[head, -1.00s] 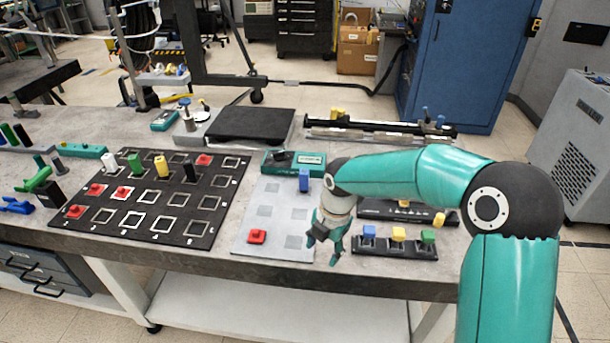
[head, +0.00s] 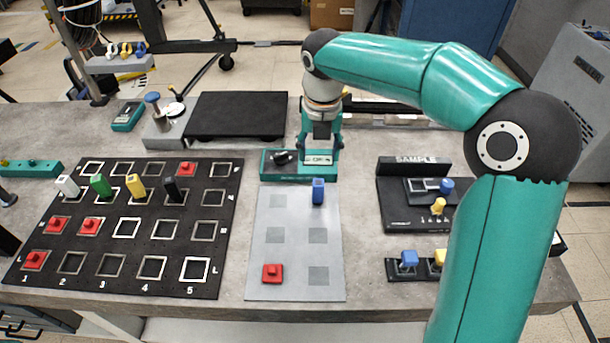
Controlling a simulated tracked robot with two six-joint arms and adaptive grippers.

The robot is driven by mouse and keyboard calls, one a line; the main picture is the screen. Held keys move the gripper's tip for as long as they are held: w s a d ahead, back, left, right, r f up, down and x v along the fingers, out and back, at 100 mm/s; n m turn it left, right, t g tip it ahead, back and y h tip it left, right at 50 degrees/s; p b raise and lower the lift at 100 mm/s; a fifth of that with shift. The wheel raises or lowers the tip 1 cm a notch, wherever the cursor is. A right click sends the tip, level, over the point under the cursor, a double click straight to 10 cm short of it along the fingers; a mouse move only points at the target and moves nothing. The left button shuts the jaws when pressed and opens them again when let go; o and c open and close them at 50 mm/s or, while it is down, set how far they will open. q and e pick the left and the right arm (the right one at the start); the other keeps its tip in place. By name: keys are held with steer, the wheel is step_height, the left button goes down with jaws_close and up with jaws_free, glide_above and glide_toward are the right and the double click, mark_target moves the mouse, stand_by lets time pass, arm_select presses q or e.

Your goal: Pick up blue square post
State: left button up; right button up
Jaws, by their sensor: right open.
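The blue square post (head: 318,191) stands upright on the light grey mat (head: 284,256), at its back right corner. My right gripper (head: 321,146) is open and empty, pointing down. In the picture it is just above the post, overlapping the teal device with a display; its exact height and depth from the post cannot be told. My left gripper is not in view.
A red knobbed block (head: 272,272) sits at the mat's front left. A black grid board (head: 125,226) with several posts and red blocks lies left. A black sample stand (head: 414,205) is on the right. A teal device (head: 286,164) sits behind the mat.

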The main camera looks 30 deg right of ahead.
mark_target(318, 193)
steer(key=f, duration=0.3)
steer(key=w+f, duration=0.1)
steer(key=f, duration=0.3)
steer(key=d+f, duration=0.1)
steer(key=f, duration=0.2)
steer(key=shift+w+d+f, duration=0.1)
steer(key=shift+w+f, duration=0.05)
steer(key=shift+f, duration=3.1)
jaws_close()
